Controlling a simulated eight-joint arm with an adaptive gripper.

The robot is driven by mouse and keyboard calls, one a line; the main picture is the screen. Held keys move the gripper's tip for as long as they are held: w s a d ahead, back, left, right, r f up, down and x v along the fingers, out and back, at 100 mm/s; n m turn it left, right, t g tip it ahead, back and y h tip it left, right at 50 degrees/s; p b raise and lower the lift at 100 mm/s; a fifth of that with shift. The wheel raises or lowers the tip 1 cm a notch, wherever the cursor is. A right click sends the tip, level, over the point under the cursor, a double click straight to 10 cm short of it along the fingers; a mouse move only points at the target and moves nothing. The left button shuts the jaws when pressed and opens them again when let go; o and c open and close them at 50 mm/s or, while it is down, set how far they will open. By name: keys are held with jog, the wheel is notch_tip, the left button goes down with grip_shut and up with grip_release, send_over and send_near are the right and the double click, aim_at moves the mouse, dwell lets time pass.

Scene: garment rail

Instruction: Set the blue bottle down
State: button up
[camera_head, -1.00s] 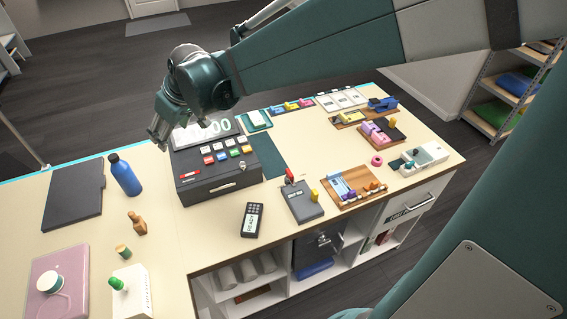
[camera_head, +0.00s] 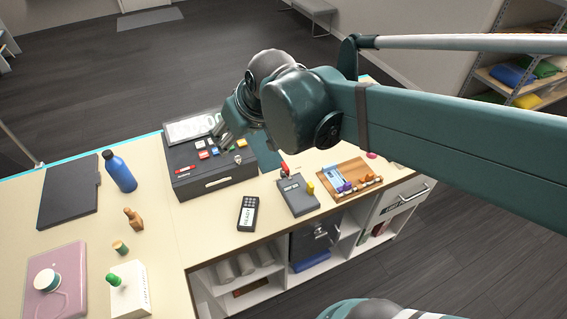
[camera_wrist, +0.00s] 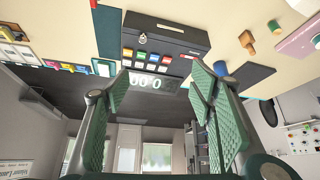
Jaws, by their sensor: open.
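The blue bottle (camera_head: 121,173) stands upright on the counter at the left in the head view, between a dark flat folder and the cash register. In the wrist view a blue round piece (camera_wrist: 220,68), likely the bottle, shows just behind the right finger. My gripper (camera_head: 222,137) hangs over the right part of the register, to the right of the bottle and apart from it. In the wrist view its green-padded fingers (camera_wrist: 160,100) are spread with nothing between them.
The cash register (camera_head: 208,172) with coloured keys is beneath my gripper. A dark folder (camera_head: 70,190) lies left of the bottle, and a wooden figure (camera_head: 133,218) stands in front of it. A card terminal (camera_head: 248,213) lies before the register. Bare counter (camera_head: 165,240) shows between them.

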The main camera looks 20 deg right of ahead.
jog(key=s+d+f+m+h, duration=0.1)
jog(key=s+d+f+m, duration=0.1)
jog(key=s+d, duration=0.6)
jog(key=s+f, duration=0.1)
jog(key=s, duration=0.3)
jog(key=shift+f+m+t+h, duration=0.2)
jog(key=shift+m+t+h, duration=0.1)
jog(key=shift+m, duration=0.1)
